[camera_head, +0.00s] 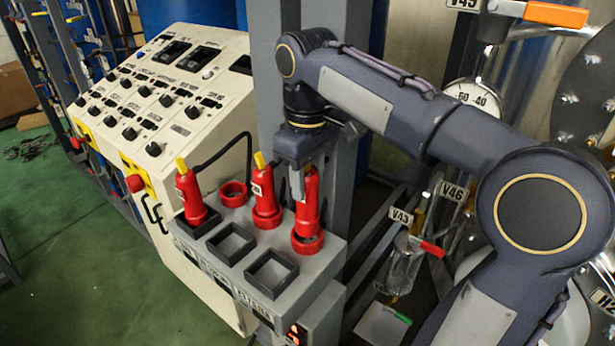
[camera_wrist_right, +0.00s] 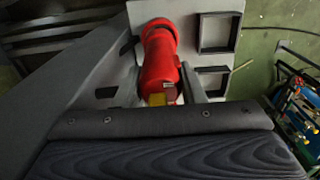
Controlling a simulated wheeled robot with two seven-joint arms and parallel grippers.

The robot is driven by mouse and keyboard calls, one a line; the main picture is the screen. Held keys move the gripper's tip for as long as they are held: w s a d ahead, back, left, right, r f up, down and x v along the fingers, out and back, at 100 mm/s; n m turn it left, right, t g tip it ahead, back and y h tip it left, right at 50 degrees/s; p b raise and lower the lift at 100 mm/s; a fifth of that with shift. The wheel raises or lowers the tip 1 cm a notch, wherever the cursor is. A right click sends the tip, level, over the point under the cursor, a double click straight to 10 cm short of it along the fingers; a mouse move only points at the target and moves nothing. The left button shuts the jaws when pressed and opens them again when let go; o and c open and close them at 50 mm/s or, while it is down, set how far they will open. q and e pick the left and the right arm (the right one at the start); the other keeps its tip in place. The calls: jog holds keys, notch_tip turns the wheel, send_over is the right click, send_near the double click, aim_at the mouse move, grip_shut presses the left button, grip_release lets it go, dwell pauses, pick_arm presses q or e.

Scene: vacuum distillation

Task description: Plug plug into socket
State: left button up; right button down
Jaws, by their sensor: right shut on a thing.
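A red plug (camera_head: 309,196) is between the fingers of my right gripper (camera_head: 306,182), at the right end of the grey socket box (camera_head: 325,262). The gripper is shut on it. The plug is upright, its lower end at a red round socket (camera_head: 307,244); I cannot tell how deep it sits. In the right wrist view the red plug (camera_wrist_right: 160,62) lies between the two fingers of the right gripper (camera_wrist_right: 168,80), with its yellow end nearest the camera. My left gripper is in neither view.
Another red plug (camera_head: 266,197) stands in the middle, and one (camera_head: 189,195) at the left by a black square frame. A red socket (camera_head: 234,194) is empty. Two black square frames (camera_head: 230,244) are empty. A control panel (camera_head: 170,90) stands behind left; valves and pipes are right.

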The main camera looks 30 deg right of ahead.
aim_at(308, 169)
jog(key=shift+p, duration=0.7)
dwell(1.1)
jog(key=shift+f+b, duration=1.4)
jog(key=shift+f, duration=0.7)
jog(key=c, duration=0.9)
grip_release()
jog(key=shift+r, duration=0.1)
jog(key=shift+o, duration=0.2)
jog(key=shift+r, duration=0.1)
notch_tip(308, 169, up, 8)
jog(key=shift+f+p, duration=0.2)
jog(key=shift+p, duration=0.1)
